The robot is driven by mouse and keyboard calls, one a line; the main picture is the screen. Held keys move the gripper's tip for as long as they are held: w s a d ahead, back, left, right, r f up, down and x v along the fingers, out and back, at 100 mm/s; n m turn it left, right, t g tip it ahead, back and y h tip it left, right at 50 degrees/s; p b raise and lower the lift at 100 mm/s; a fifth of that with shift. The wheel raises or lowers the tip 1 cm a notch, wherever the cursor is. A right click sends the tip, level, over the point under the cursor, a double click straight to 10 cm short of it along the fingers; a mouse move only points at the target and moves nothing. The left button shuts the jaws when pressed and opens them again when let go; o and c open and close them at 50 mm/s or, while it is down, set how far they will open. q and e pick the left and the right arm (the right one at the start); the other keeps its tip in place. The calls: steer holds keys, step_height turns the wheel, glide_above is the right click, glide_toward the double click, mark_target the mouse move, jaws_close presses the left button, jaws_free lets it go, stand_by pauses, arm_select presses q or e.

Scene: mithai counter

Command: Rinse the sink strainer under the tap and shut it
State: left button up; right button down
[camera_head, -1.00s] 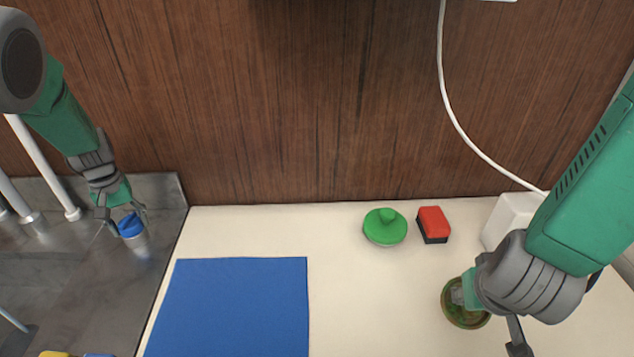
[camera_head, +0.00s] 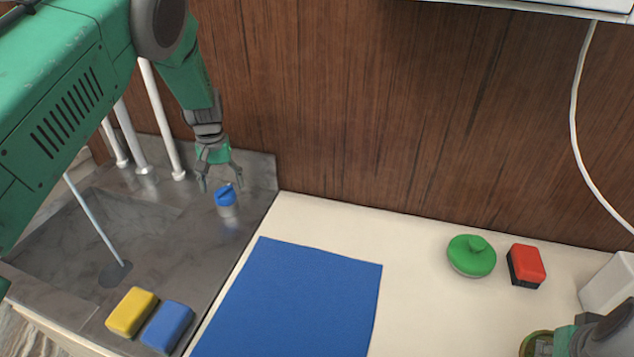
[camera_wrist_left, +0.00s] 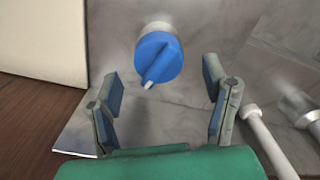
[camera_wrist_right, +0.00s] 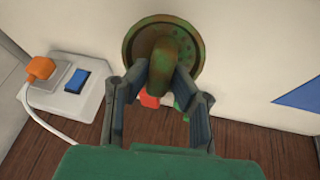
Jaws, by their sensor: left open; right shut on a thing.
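The sink strainer (camera_head: 537,345), a round green-brown disc with a knob, shows at the bottom right of the head view, partly cut off. My right gripper (camera_wrist_right: 160,78) is shut on its knob; the strainer's rim (camera_wrist_right: 138,45) shows beyond the fingers in the right wrist view. The tap's blue knob (camera_head: 226,194) stands on the sink's deck. My left gripper (camera_head: 220,182) is open above it, empty, with the knob (camera_wrist_left: 158,58) ahead of its fingers in the left wrist view. A pale water stream (camera_head: 95,220) runs into the sink (camera_head: 140,215) at the drain.
Yellow (camera_head: 132,312) and blue (camera_head: 168,326) sponges lie at the sink's front edge. A blue mat (camera_head: 300,305) covers the middle of the counter. A green knobbed lid (camera_head: 471,257) and a red-black block (camera_head: 526,265) lie to its right, near a white socket box (camera_head: 610,285).

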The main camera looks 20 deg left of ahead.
arm_select(q)
step_height(320, 180, up, 9)
steer(key=shift+f, duration=0.2)
stand_by(0.3)
